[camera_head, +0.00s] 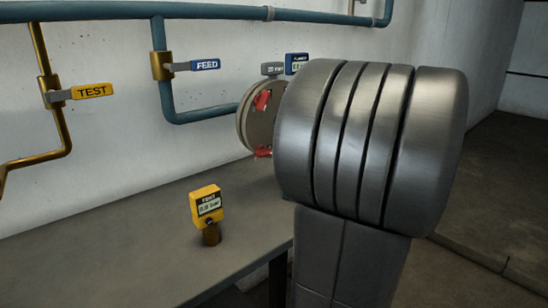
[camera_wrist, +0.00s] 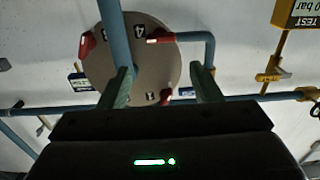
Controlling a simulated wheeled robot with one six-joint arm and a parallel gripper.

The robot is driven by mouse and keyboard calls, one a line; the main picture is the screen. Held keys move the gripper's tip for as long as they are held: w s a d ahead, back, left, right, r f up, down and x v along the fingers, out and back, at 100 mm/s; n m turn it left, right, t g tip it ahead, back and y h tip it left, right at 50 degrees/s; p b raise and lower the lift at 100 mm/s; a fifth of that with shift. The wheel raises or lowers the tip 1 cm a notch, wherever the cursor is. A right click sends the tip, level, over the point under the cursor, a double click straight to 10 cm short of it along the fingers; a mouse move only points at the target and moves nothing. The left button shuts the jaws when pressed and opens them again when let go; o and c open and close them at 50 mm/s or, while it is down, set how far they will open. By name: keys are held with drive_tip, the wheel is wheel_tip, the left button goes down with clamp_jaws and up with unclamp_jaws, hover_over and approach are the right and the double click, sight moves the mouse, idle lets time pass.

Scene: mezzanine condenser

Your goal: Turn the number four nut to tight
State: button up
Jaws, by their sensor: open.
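A round grey-brown cover plate (camera_wrist: 150,68) with red nuts on its rim fills the upper middle of the wrist view. A red nut (camera_wrist: 160,40) sits beside the mark "4" at the plate's upper right. Other red nuts show at the upper left (camera_wrist: 87,44) and lower right (camera_wrist: 166,97). My gripper (camera_wrist: 163,68) is open and empty, its two fingers in front of the plate, the number four nut appearing above and between their tips. The gap in depth cannot be told. In the head view the plate (camera_head: 246,122) is partly hidden behind my arm, and so is my gripper.
A blue pipe (camera_wrist: 116,35) crosses in front of the plate in the wrist view. In the head view, a FEED valve (camera_head: 162,66) and TEST valve (camera_head: 55,93) are on the wall pipes. A yellow gauge (camera_head: 207,207) stands on the grey bench (camera_head: 110,245), otherwise mostly bare.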

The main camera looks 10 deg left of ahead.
sight(264, 153)
drive_tip(key=x, duration=1.3)
drive_tip(key=shift+p, duration=0.45)
drive_tip(key=shift+s, duration=0.1)
drive_tip(key=shift+c, duration=0.5)
drive_tip(key=c, duration=0.6)
